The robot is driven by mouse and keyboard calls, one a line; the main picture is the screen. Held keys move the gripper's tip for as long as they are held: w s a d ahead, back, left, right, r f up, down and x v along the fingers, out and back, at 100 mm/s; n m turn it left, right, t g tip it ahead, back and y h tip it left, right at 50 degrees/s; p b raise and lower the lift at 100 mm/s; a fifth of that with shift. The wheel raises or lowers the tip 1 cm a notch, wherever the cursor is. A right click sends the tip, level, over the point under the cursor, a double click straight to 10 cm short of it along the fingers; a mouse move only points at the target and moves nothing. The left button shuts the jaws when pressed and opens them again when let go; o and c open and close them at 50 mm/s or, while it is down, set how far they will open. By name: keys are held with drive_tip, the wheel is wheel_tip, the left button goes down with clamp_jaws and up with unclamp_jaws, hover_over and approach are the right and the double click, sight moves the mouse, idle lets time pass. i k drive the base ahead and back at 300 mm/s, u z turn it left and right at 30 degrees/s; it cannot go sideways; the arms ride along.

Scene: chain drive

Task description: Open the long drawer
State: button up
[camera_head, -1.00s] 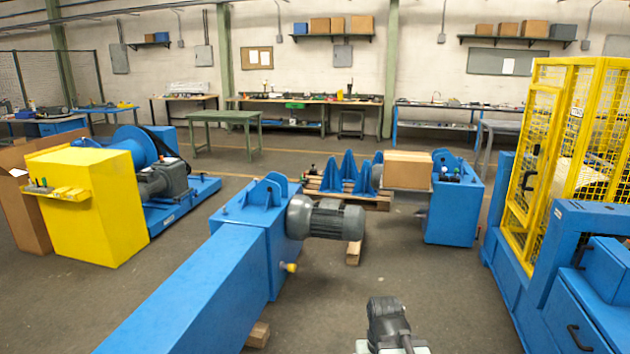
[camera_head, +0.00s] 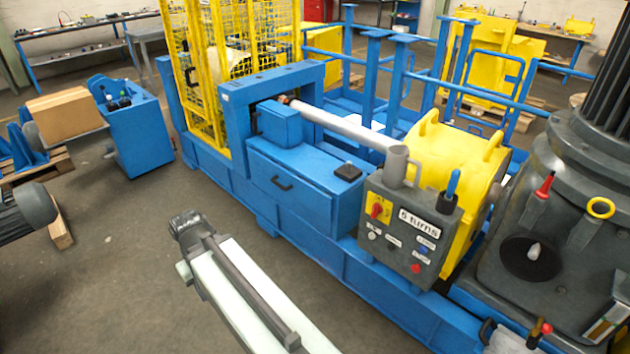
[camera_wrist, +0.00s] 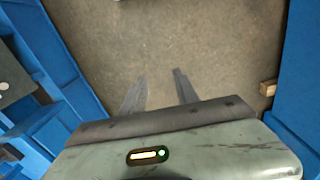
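The long blue drawer (camera_head: 312,194) is in the blue machine bench, near the middle of the head view. It looks shut, its front about flush with the bench. A dark bar handle (camera_head: 282,184) sits on its front. My gripper end (camera_head: 186,228) is left of and nearer than the drawer, over open floor and clear of the handle. In the wrist view my gripper (camera_wrist: 158,88) has two dark fingers standing apart, with only bare floor between them. The drawer's handle cannot be made out in the wrist view.
A grey control box (camera_head: 408,236) stands right of the drawer. A yellow mesh cage (camera_head: 205,85) rises at its left. A grey motor (camera_head: 25,208) and a blue stand (camera_head: 138,135) are at the left. The floor (camera_head: 120,270) before the drawer is clear.

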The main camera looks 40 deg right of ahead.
sight(318, 202)
drive_tip(key=z, duration=0.75)
drive_tip(key=i, duration=1.55)
drive_tip(key=u, duration=1.95)
